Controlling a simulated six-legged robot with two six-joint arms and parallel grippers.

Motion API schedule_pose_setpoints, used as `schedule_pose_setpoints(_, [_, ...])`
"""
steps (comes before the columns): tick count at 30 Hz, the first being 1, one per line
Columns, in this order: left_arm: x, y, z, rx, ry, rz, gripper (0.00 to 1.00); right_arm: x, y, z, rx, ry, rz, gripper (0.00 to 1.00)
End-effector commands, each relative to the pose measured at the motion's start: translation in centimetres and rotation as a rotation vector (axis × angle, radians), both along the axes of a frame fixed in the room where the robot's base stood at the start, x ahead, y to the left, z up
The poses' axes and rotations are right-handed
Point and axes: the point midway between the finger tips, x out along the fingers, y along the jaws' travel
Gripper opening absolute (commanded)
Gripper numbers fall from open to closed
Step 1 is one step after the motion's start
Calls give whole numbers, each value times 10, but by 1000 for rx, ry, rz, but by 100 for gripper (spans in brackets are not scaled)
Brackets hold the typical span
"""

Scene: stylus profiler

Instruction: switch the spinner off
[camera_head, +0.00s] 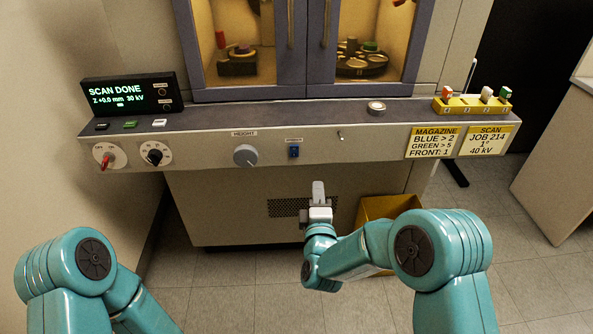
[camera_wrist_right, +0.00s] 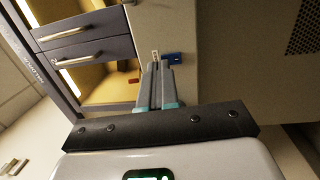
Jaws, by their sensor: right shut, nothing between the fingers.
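A small blue rocker switch (camera_head: 294,152) sits on the cream front panel under a small label that is too small to read surely. It also shows in the right wrist view as a blue block (camera_wrist_right: 173,58), just past the fingertips. My right gripper (camera_head: 318,188) is shut and empty, in front of the machine, below and slightly right of the switch in the head view. Its closed fingers (camera_wrist_right: 158,70) point toward the panel; contact with the switch is not visible. My left gripper is outside the head view.
The panel also carries a red-handled knob (camera_head: 107,157), a black dial (camera_head: 154,154), a height knob (camera_head: 245,155) and a small metal toggle (camera_head: 340,136). The display (camera_head: 128,93) reads SCAN DONE. A yellow rack (camera_head: 470,106) stands on the ledge. A yellow bin (camera_head: 390,207) sits on the floor.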

Motion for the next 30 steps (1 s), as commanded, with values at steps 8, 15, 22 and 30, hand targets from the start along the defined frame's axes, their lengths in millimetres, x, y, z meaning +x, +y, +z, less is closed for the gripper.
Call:
schedule_pose_setpoints(8, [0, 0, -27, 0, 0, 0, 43, -3, 39, -12, 2, -28, 68, 0])
schedule_pose_setpoints(15, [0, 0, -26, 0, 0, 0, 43, -2, 43, -10, 2, -30, 75, 0])
schedule_pose_setpoints(22, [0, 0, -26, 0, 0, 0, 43, -4, 43, -10, 2, -29, 74, 0])
schedule_pose_setpoints(30, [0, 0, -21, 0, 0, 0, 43, -7, 45, -8, 1, -28, 72, 0])
